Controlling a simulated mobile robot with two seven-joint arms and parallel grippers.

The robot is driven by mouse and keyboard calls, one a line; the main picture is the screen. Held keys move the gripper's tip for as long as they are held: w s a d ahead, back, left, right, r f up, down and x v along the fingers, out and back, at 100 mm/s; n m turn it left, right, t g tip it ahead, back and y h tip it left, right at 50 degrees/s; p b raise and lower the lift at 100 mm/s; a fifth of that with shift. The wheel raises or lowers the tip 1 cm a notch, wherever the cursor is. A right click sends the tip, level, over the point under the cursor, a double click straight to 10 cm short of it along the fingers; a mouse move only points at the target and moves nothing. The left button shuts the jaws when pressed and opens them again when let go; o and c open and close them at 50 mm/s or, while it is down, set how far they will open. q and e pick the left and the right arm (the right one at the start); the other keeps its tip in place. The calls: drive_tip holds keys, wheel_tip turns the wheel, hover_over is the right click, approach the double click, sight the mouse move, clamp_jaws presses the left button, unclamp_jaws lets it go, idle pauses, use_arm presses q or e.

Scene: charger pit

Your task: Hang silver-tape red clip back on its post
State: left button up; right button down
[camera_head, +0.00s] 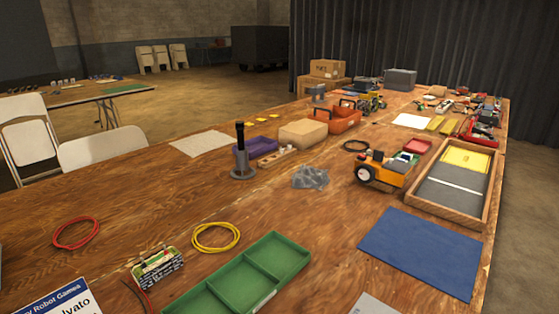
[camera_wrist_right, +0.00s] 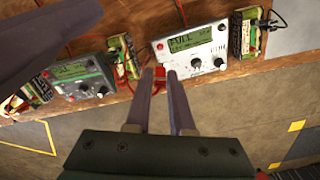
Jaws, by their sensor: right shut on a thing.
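In the right wrist view my right gripper (camera_wrist_right: 160,82) is shut on a small red clip (camera_wrist_right: 159,71), held between its fingertips just below the white charger. Most of the clip is hidden by the fingers, and I cannot make out silver tape on it. The white charger (camera_wrist_right: 197,50) has a lit screen reading FULL. A dark charger (camera_wrist_right: 83,78) with a screen and knobs lies to its left. I cannot clearly tell which part is the clip's post. Neither gripper shows in the head view, and my left gripper is not seen.
Battery packs (camera_wrist_right: 248,32) and (camera_wrist_right: 123,58) lie beside the chargers with red wires running between. The table edge lies just below the chargers. In the head view, a battery pack (camera_head: 157,268), a green tray (camera_head: 286,244) and a yellow cable (camera_head: 216,250) are in the foreground.

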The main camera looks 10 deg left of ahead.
drive_tip(key=shift+f+b, duration=0.95)
drive_tip(key=shift+f, duration=0.5)
drive_tip(key=shift+f, duration=0.2)
drive_tip(key=shift+f+b, duration=2)
drive_tip(key=shift+b, duration=0.05)
drive_tip(key=shift+f+b, duration=1.15)
drive_tip(key=shift+f, duration=0.25)
drive_tip(key=shift+f+b, duration=0.2)
drive_tip(key=shift+b, duration=0.1)
